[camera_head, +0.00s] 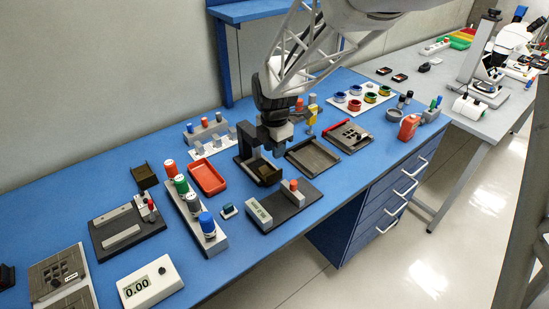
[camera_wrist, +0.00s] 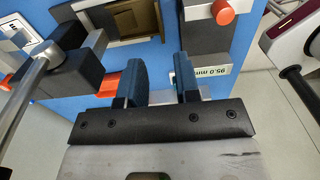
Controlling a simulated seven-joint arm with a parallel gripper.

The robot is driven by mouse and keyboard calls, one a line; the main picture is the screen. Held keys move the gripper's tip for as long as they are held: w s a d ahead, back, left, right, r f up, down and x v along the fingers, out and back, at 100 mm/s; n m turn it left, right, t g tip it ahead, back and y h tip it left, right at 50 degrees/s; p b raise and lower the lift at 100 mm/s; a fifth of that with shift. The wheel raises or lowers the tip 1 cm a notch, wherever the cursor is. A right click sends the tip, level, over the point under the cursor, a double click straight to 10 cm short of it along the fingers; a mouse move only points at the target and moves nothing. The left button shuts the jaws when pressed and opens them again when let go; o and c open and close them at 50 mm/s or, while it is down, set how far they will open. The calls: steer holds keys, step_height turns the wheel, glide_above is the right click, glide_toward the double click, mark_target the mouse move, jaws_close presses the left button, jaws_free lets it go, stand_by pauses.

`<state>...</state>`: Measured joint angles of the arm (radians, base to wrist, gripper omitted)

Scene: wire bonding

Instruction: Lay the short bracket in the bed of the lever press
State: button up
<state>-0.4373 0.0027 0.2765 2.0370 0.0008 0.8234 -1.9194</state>
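A dark lever press (camera_head: 246,142) stands on the blue table below my gripper. A brown bracket-like piece (camera_head: 267,175) sits at the press's foot, where the bed seems to be; the wrist view also shows it (camera_wrist: 132,18), seemingly lying in a grey and black holder. A second brown open piece (camera_head: 145,176) sits farther left. I cannot tell which is the short bracket. My gripper (camera_head: 272,145) points down close beside the press. In the wrist view, its two blue-grey fingers (camera_wrist: 160,75) stand apart with nothing between them.
A gauge (camera_head: 280,205) with a red knob stands just in front; its display (camera_wrist: 204,70) reads 95.0 mm. A red tray (camera_head: 207,178), a row of coloured knobs (camera_head: 191,205) and a dark tray (camera_head: 312,156) surround the press.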

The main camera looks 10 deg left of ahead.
steer(key=shift+r, duration=1.6)
steer(key=s+d+r+m+t, duration=0.1)
steer(key=s+d+r+m, duration=0.3)
steer(key=s+d+m, duration=0.3)
steer(key=s+d+r+m, duration=0.4)
steer(key=d+r+m, duration=0.15)
steer(key=d, duration=0.35)
steer(key=s+d+m, duration=0.5)
steer(key=s+m, duration=0.2)
steer(key=s, duration=0.1)
steer(key=s+d+m+t, duration=0.1)
steer(key=s+d+m, duration=0.5)
steer(key=s, duration=0.3)
steer(key=shift+r+m+t, duration=0.15)
steer(key=shift+m+t, duration=0.15)
steer(key=shift+m, duration=0.55)
steer(key=shift+d, duration=0.1)
